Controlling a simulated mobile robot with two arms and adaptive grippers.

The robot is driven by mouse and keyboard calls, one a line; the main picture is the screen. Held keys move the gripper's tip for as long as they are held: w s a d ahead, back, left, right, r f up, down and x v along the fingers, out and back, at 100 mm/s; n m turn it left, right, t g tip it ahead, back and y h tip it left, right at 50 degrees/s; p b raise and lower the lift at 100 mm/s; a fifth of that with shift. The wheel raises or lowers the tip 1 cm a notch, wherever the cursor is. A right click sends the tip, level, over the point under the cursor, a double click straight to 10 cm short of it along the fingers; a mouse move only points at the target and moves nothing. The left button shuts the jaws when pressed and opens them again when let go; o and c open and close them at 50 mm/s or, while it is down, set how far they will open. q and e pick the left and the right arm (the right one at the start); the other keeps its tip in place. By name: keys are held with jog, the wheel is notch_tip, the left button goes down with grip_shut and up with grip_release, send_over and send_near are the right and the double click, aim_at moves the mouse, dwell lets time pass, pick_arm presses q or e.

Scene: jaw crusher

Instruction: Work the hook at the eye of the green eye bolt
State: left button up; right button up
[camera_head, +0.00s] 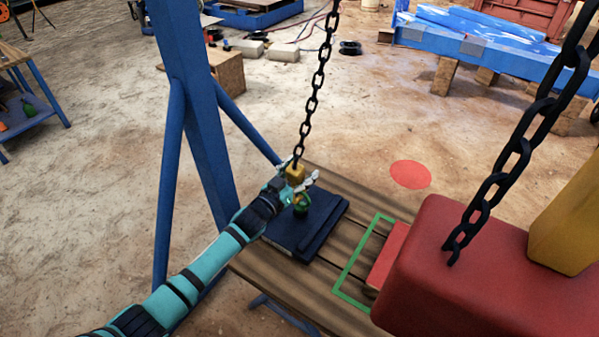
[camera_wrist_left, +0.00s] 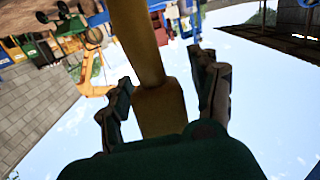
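The yellow hook block (camera_head: 295,172) hangs at the lower end of a dark chain (camera_head: 312,95). The green eye bolt (camera_head: 301,207) stands on a dark blue plate (camera_head: 325,222) just below it. My left gripper (camera_head: 299,177) is at the hook, one finger on each side. In the left wrist view, the yellow hook body (camera_wrist_left: 157,105) is between the fingers of the left gripper (camera_wrist_left: 163,100), with a gap at the right finger. The hook's tip and the bolt's eye are mostly hidden, so I cannot tell whether they are linked. My right gripper is not in view.
The plate lies on a wooden table (camera_head: 262,272). A blue post (camera_head: 190,100) stands left of it. A large red block (camera_head: 480,275) with a heavier chain (camera_head: 515,150) fills the right front. A green outlined rectangle (camera_head: 352,262) marks the table between them.

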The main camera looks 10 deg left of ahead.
pick_arm(q)
jog(key=shift+s+a+f, duration=0.1)
jog(key=shift+s+f, duration=0.05)
jog(key=v, duration=0.7)
jog(key=shift+s+a, duration=0.15)
jog(key=shift+s, duration=0.25)
notch_tip(320, 180, up, 6)
jog(key=p, duration=0.5)
jog(key=s+a+f+n+g+y, duration=0.15)
jog(key=s+g, duration=0.25)
jog(key=s, duration=0.7)
jog(key=s+a+f+g+y, duration=0.2)
jog(key=s+f+g+y, duration=0.15)
jog(key=s, duration=0.85)
jog(key=s+a+f+n+g+y, duration=0.15)
jog(key=s+g, duration=0.35)
jog(key=s, duration=0.6)
notch_tip(320, 180, down, 24)
jog(key=g, duration=0.1)
jog(key=s+a+f, duration=0.1)
jog(key=s+f, duration=0.8)
jog(key=s+a+f+m+g+p, duration=0.1)
jog(key=s+a+f, duration=0.1)
jog(key=s+f, duration=0.7)
jog(key=shift+a, duration=0.3)
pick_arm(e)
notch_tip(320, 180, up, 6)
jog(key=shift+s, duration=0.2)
